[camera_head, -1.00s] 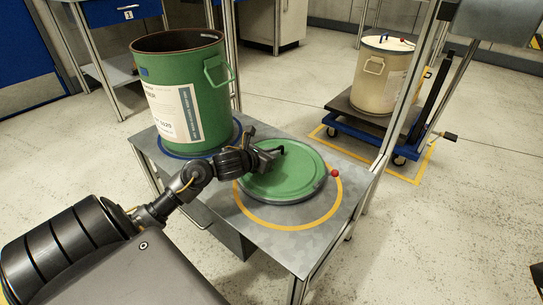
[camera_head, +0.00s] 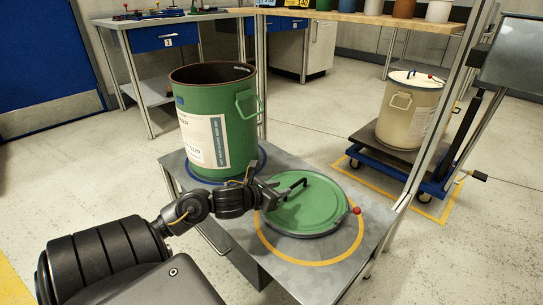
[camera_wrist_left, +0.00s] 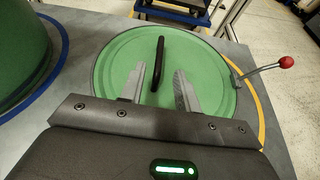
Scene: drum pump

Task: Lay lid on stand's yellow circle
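The green lid (camera_head: 318,212), with a dark rim and a black bar handle (camera_head: 297,187), lies level over the stand's yellow circle (camera_head: 318,264). Yellow shows along its near and right sides; its far side hides the rest. A lever with a red knob (camera_head: 357,211) sticks out from the rim. My left gripper (camera_head: 272,193) is low over the lid's left part. In the left wrist view its fingers (camera_wrist_left: 160,85) are open, with the handle (camera_wrist_left: 158,62) between and ahead of them, with gaps on both sides. My right gripper is out of view.
A green open drum (camera_head: 215,120) stands on the blue circle (camera_head: 263,158) of the same metal stand (camera_head: 285,278). A frame post (camera_head: 440,110) rises by the stand's right side. A cream drum (camera_head: 408,112) sits on a blue cart (camera_head: 430,188) behind it.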

